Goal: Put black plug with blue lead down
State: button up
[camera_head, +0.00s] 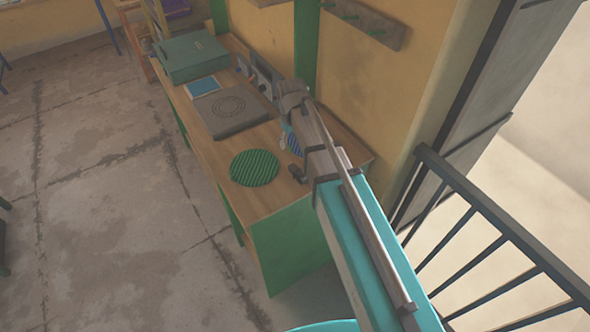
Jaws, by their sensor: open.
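My arm (350,240) reaches from the lower right over the right end of the wooden workbench (222,155). Its grey far part (292,98) bends down near the wall and hides much of what lies below. My gripper is mostly covered there, and its fingertips cannot be made out clearly. A small dark piece (298,174) shows beside the arm at the bench's right end; I cannot tell whether it is the plug or part of my wrist. I cannot make out the black plug or its blue lead with certainty. A blue ribbed patch (294,144) shows partly behind the arm.
A green ribbed round mat (255,167) lies bare on the bench. Behind it are a grey plate with rings (229,109), a blue square (202,87) and a teal case (191,57). A dark railing (480,215) stands to the right. Open concrete floor lies left.

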aim_at(293, 167)
notch_tip(293, 167, down, 9)
jog(key=b, duration=0.8)
jog(key=shift+d+r+b, duration=0.1)
jog(key=shift+r+b, duration=0.1)
jog(key=shift+b, duration=0.1)
jog(key=shift+f, duration=0.1)
dwell(0.3)
notch_tip(293, 167, down, 5)
jog(key=b, duration=0.5)
jog(key=shift+d, duration=0.1)
dwell(0.6)
grip_shut()
